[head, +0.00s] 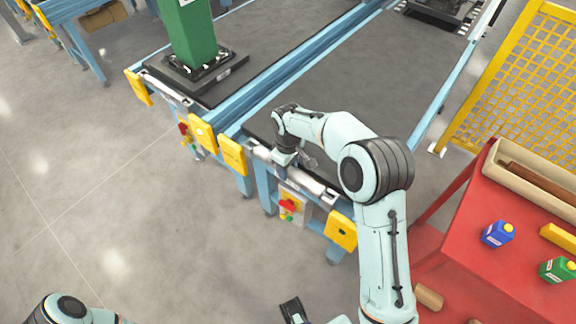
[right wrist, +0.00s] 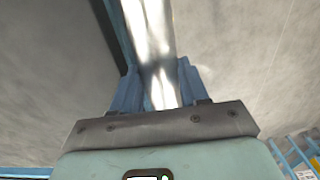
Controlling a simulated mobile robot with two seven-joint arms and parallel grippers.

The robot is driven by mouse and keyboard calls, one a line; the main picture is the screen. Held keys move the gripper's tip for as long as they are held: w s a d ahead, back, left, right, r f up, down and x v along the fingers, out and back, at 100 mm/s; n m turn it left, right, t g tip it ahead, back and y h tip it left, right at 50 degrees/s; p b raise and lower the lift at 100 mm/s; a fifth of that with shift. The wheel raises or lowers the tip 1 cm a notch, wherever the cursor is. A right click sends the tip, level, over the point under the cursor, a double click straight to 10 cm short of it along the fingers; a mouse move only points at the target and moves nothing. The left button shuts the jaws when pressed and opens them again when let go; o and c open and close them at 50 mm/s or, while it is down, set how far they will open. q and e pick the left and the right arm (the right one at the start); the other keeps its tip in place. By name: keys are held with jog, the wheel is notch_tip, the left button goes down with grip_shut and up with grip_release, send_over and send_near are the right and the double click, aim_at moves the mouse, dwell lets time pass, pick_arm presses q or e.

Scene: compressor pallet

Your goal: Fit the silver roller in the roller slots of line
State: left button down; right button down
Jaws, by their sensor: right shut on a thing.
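My right gripper (head: 286,158) is at the front end of the right-hand conveyor line (head: 345,75). It is shut on the silver roller (head: 312,186), which lies across that end between two yellow end plates. In the right wrist view the shiny roller (right wrist: 152,45) runs between the two blue fingers and on past them. The gripper hides part of the roller and of the slots. I cannot tell whether the roller's ends sit in the slots.
A green column (head: 193,40) on a dark base stands on the neighbouring line. The left floor is clear.

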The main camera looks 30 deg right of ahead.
jog(key=shift+c, duration=2.4)
grip_release()
notch_tip(320, 180, up, 13)
jog(key=p, duration=0.1)
jog(key=shift+r+p, duration=0.2)
jog(key=shift+p, duration=0.2)
jog(key=shift+a, duration=0.1)
